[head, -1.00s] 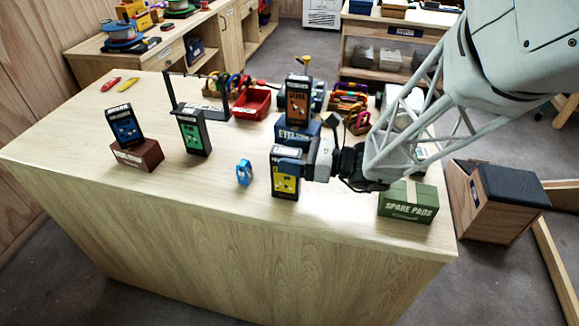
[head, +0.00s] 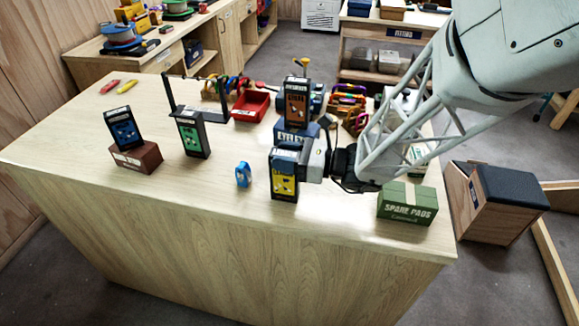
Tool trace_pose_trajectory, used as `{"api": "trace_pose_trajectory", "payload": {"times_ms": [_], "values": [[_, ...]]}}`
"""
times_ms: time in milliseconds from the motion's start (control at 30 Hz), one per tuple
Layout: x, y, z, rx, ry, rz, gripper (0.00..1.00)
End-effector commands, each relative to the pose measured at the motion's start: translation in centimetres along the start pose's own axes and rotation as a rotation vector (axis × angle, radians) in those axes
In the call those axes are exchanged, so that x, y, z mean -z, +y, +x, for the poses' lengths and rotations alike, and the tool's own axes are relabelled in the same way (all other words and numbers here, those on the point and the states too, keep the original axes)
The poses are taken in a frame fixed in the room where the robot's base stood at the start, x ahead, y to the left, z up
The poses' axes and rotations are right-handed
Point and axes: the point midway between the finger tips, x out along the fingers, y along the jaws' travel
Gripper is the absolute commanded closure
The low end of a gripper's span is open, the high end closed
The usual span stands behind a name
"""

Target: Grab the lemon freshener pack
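The pack with a yellow front and dark casing (head: 284,180) stands upright near the table's front edge; its yellow colour fits lemon, but I cannot read its label. My gripper (head: 302,164) comes in from the right, at the pack's upper right side. The fingertips are mostly hidden, so I cannot tell whether they touch or hold the pack. Similar packs stand nearby: an orange one (head: 296,103) on a blue box (head: 294,133), a green one (head: 190,136), and a blue one (head: 124,130) leaning back on a brown box (head: 138,159).
A small blue object (head: 243,174) stands just left of the yellow pack. A green spare pads box (head: 407,204) sits to the right, below my arm. A red tray (head: 251,106) and colourful gear (head: 347,100) are farther back. The front left tabletop is clear.

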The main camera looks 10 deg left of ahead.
Motion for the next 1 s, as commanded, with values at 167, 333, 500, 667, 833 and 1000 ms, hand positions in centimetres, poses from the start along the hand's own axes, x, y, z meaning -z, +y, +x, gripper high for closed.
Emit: {"api": "trace_pose_trajectory", "payload": {"times_ms": [167,333,500,667,833,1000], "values": [[0.0,0.0,0.0,0.0,0.0,0.0,0.85],[0.0,0.0,0.0,0.0,0.0,0.0,1.0],[0.0,0.0,0.0,0.0,0.0,0.0,1.0],[-0.3,0.0,0.0,0.0,0.0,-0.001,1.0],[-1.3,0.0,0.0,0.0,-0.001,-0.003,1.0],[-3.1,0.0,0.0,0.0,-0.001,-0.003,1.0]]}}
